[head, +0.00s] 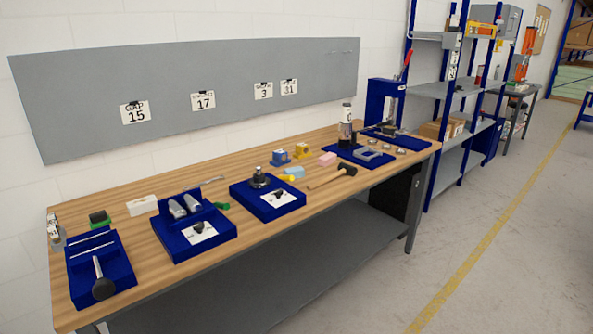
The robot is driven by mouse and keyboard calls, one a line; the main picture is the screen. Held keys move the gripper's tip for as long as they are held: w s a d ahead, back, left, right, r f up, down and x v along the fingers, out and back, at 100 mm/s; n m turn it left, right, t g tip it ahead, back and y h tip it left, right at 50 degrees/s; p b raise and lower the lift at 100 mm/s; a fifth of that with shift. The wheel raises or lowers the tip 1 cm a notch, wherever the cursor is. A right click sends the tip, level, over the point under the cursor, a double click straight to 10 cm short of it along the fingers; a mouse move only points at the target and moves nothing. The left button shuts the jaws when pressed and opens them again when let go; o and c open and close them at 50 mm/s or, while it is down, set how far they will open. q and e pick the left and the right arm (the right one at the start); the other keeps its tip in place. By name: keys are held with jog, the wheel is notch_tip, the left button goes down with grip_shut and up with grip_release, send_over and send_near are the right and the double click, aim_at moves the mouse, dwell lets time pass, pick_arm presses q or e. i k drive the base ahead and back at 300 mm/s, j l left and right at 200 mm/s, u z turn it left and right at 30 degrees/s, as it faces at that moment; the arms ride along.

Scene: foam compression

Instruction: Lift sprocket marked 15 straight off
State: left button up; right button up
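I can make out no sprocket marked 15. A white card with a dark knob-like piece (279,194) lies on the front of that block. Neither of my grippers is in view.
A dark bottle (346,130) stands towards the right end. Blue-framed shelves (437,90) stand beyond. The floor in front is clear.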

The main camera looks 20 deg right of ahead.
aim_at(261, 180)
jog(key=i+l+z, duration=0.2)
jog(key=i, duration=0.3)
jog(key=i+l+z, duration=0.15)
jog(key=i, duration=0.35)
